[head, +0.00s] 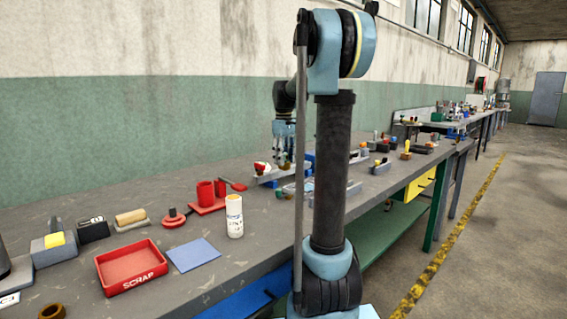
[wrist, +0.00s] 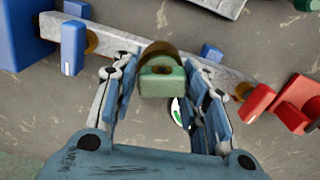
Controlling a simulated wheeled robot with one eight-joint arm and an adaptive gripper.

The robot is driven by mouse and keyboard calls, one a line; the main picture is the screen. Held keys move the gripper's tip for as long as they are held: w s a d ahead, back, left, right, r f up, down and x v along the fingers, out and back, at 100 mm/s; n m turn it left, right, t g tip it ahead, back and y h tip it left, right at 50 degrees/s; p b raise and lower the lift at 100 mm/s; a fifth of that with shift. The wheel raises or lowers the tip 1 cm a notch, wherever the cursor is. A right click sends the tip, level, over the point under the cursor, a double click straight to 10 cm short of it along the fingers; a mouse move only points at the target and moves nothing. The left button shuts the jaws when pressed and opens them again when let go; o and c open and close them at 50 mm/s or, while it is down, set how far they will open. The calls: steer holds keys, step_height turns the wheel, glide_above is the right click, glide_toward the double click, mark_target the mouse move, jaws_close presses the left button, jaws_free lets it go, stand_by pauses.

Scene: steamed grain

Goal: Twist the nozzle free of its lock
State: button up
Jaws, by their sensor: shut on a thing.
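The nozzle (wrist: 162,83) shows in the wrist view as a green block with a hole in its top face. A brown, brass-like round part (wrist: 157,50) sits right behind it, at a grey metal bar (wrist: 120,45). My gripper (wrist: 161,72) has one finger on each side of the green nozzle and is shut on it. Whether the nozzle is turned within its lock cannot be told. In the head view my gripper (head: 284,150) is small and far along the bench, above the fixture, and my arm hides part of that area.
On the bar, a blue block (wrist: 73,46) stands left and a red clamp-like part (wrist: 257,102) right.

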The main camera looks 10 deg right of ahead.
steer(key=n, duration=0.3)
steer(key=shift+a, duration=0.25)
steer(key=shift+c, duration=0.2)
steer(key=n, duration=0.3)
steer(key=o, duration=1.4)
steer(key=shift+c, duration=0.2)
steer(key=shift+r, duration=0.1)
steer(key=shift+r, duration=3.4)
steer(key=shift+s, duration=0.1)
